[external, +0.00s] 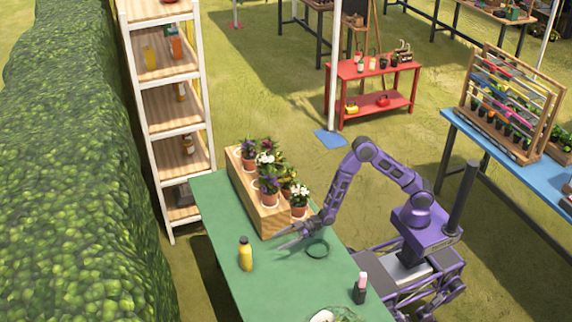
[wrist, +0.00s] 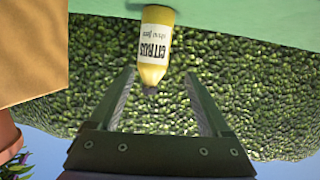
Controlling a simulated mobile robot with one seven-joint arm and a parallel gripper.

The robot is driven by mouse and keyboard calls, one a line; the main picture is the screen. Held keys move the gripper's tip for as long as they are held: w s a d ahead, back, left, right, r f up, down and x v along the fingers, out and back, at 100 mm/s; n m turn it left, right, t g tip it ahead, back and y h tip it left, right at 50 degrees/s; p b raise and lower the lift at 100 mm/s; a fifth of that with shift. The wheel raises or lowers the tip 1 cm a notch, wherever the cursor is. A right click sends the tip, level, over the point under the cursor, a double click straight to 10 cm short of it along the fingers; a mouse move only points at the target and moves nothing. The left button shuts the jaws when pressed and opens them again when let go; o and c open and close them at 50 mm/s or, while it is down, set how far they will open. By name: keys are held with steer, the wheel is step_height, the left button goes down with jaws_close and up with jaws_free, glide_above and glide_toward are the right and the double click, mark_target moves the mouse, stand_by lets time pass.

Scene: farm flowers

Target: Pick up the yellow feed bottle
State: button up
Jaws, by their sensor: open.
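The yellow feed bottle (external: 246,254) stands upright on the green table (external: 215,211), near its left edge. It has a dark cap.
A wooden planter box (external: 247,190) with several potted flowers stands behind my gripper. A black and pink bottle (external: 360,288) stands near the right edge. A white shelf (external: 173,132) and a hedge (external: 75,190) are left of the table.

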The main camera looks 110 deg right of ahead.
step_height(320, 180, up, 4)
steer(key=s+d+t, duration=0.2)
steer(key=t, duration=0.1)
steer(key=r, duration=0.1)
glide_above(246, 251)
steer(key=s+d, duration=0.2)
steer(key=d, duration=0.1)
steer(key=shift+s+t+y, duration=0.2)
steer(key=shift+t+y, duration=0.2)
jaws_close()
stand_by(1.0)
